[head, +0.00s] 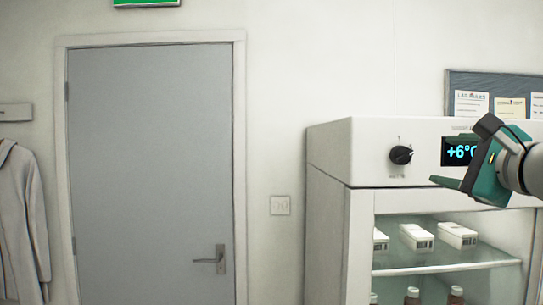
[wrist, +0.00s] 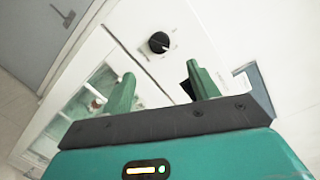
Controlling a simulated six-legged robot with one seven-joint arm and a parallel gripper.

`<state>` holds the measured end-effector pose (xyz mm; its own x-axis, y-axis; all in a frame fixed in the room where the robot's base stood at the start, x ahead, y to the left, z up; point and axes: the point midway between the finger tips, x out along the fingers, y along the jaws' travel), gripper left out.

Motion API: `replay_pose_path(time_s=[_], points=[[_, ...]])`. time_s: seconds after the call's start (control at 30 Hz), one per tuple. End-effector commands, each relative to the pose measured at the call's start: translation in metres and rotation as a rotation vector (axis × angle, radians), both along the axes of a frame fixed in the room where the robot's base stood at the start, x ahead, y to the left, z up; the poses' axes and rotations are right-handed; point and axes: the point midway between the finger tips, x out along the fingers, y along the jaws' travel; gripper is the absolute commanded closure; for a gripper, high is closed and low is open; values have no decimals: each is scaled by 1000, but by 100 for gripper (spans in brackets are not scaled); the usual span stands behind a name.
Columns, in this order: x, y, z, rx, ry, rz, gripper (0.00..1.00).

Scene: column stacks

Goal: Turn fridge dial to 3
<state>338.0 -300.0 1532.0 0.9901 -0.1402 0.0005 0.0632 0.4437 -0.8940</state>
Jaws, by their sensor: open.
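The fridge dial (head: 401,155) is a round black knob on the white top panel of the fridge (head: 330,150), left of the display. Small marks sit around it, too small to read. The dial also shows in the wrist view (wrist: 159,43), beyond my fingertips and a little above the gap between them. My gripper (head: 462,156) is green and black, in front of the panel to the right of the dial. Its fingers are apart and empty in the wrist view (wrist: 164,80), not touching the dial. The blue display (head: 460,151) reads about +6°C, partly hidden by my gripper.
Behind the fridge's glass door, white boxes (head: 416,237) and brown bottles (head: 412,295) stand on shelves. A grey door (head: 150,170) is at the left. A notice board (head: 495,92) hangs behind the fridge.

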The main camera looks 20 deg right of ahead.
Motion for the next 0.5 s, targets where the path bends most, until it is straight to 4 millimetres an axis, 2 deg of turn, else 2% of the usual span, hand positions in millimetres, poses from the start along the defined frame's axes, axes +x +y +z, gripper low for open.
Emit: replay_pose_path(time_s=[0.3,0.5], points=[[64,-9,-1,0,3,1,40],[98,-13,-1,-1,2,3,40]])
